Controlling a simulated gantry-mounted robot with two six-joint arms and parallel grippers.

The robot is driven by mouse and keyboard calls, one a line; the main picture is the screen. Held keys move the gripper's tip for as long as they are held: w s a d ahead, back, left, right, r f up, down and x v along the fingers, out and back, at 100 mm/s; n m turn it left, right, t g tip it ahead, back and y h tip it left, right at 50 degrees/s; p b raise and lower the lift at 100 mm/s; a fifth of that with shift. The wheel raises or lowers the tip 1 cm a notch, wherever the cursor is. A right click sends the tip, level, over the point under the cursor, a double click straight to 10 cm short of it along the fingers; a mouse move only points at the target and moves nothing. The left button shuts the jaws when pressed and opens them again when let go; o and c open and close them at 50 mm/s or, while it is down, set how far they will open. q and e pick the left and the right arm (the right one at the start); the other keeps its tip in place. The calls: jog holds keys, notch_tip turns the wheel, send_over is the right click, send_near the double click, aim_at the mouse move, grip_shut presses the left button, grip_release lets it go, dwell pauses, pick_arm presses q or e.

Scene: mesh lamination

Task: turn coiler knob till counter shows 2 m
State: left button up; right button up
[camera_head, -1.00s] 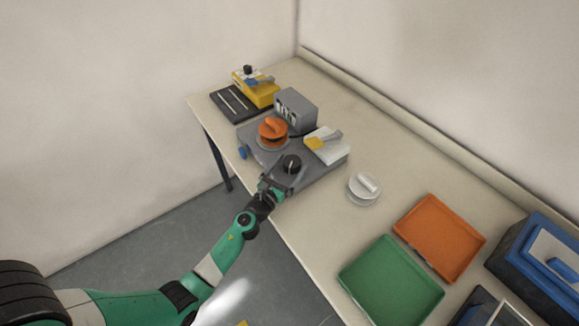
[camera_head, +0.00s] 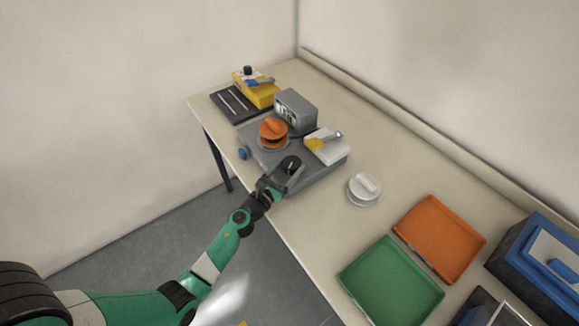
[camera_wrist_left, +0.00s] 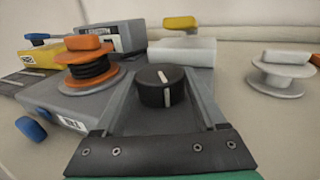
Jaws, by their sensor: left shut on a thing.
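The coiler knob (camera_head: 291,163) is round and black with a white mark; it stands at the near end of the grey coiler base (camera_head: 318,172). My left gripper (camera_head: 289,169) is shut on it, its dark fingers on either side. In the left wrist view the knob (camera_wrist_left: 158,86) sits between the fingers, its white line pointing roughly away from the wrist. The counter (camera_head: 301,98) is a grey box behind an orange spool (camera_head: 272,132); its digits are too small to read. In the left wrist view the spool (camera_wrist_left: 92,70) carries black windings. My right gripper is not in view.
A white block with a yellow flap (camera_head: 316,144) sits beside the knob on the base. A white spool (camera_head: 363,190), a green tray (camera_head: 390,282) and an orange tray (camera_head: 440,240) lie to the right. A yellow device (camera_head: 262,93) stands at the far left.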

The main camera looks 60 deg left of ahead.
pick_arm(q)
jog(key=m+h, duration=0.1)
jog(key=m+t+h, duration=0.1)
jog(key=h, duration=0.1)
jog(key=shift+s+a, duration=0.1)
jog(key=shift+a, duration=0.2)
jog(key=shift+a+f+m+h+b, duration=0.15)
jog(key=shift+m+h+b, duration=0.55)
jog(key=shift+h, duration=0.5)
jog(key=m+h+b, duration=0.3)
jog(key=h, duration=0.1)
jog(key=shift+a+h, duration=0.15)
jog(key=shift+h, duration=0.25)
jog(key=shift+m+h+b, duration=0.8)
jog(key=shift+h+b, duration=0.2)
jog(key=shift+b, duration=0.05)
jog(key=o, duration=1.3)
jog(key=p+v, duration=0.2)
jog(key=v, duration=0.9)
jog(key=shift+s+a, duration=0.1)
jog(key=shift+s, duration=0.2)
